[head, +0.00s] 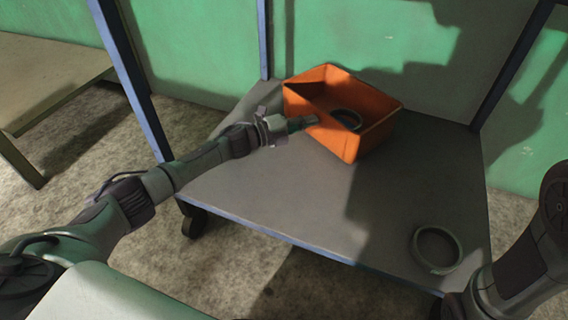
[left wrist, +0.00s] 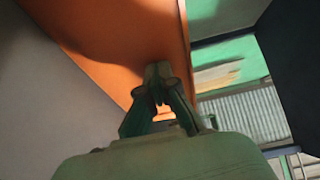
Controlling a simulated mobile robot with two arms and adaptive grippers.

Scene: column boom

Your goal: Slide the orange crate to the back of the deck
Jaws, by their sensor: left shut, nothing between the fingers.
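The orange crate (head: 372,104) stands on the rear half of the grey deck (head: 290,195), turned at an angle to the deck's edges. A dark ring-shaped thing (head: 347,119) lies inside it. My left gripper (head: 308,121) is shut and empty, its tips at the crate's near left side. In the left wrist view the closed fingertips (left wrist: 158,72) lie over the orange crate wall (left wrist: 120,45); I cannot tell whether they touch it. My right arm shows at the lower right of the head view, but its gripper is out of view.
A grey-green ring (head: 436,250) lies on the deck's front right part. Blue posts (head: 135,80) rise at the deck's corners, and a green wall (head: 200,45) stands behind. A pale bench (head: 45,75) is at the left. The deck's front left is clear.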

